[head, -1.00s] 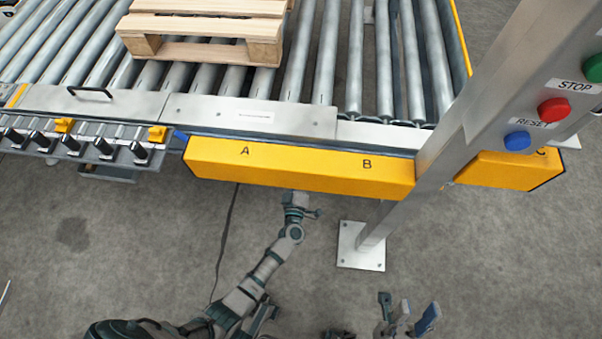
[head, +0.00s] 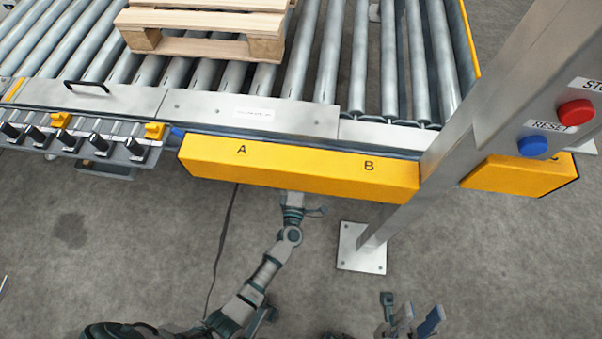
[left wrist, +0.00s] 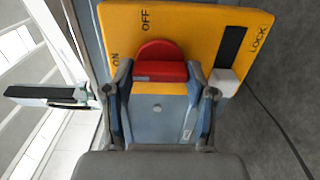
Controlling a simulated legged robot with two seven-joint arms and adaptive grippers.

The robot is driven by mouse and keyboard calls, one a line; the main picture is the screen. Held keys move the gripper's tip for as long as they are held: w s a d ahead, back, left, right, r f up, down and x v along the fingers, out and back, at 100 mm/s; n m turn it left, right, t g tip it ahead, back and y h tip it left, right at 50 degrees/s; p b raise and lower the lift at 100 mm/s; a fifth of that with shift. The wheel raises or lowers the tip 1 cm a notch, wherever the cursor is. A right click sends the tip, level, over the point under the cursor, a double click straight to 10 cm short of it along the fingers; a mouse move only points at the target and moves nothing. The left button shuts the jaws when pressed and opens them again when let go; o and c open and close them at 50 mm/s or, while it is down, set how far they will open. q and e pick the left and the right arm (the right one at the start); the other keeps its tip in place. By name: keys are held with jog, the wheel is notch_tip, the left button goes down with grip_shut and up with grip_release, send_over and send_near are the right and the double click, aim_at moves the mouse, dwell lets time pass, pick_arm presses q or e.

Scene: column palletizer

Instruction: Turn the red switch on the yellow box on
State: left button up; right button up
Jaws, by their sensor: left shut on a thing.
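In the left wrist view, the yellow box (left wrist: 198,30) carries ON, OFF and LOCK markings and a black slot with a pale piece at its end. The red switch (left wrist: 160,50) sits on it, by the ON and OFF marks. My left gripper (left wrist: 160,76) is shut on the red switch, one finger on each side. In the head view, the left gripper (head: 292,203) is at the lower edge of the long yellow box (head: 300,175) marked A and B, its fingers hidden beneath it. My right gripper (head: 411,312) is open and empty over the floor.
A metal post (head: 465,145) with red and blue (head: 532,146) buttons stands at right, its base plate (head: 362,248) on the floor. A roller conveyor (head: 340,60) bears a wooden pallet (head: 200,22). A cable (head: 226,230) runs down the floor.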

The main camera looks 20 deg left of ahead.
pick_arm(q)
jog(key=shift+s+a+f, duration=0.15)
jog(key=shift+f, duration=0.2)
jog(key=o, duration=1.2)
jog(key=shift+c, duration=0.2)
jog(key=shift+r, duration=0.1)
jog(key=v, duration=1.2)
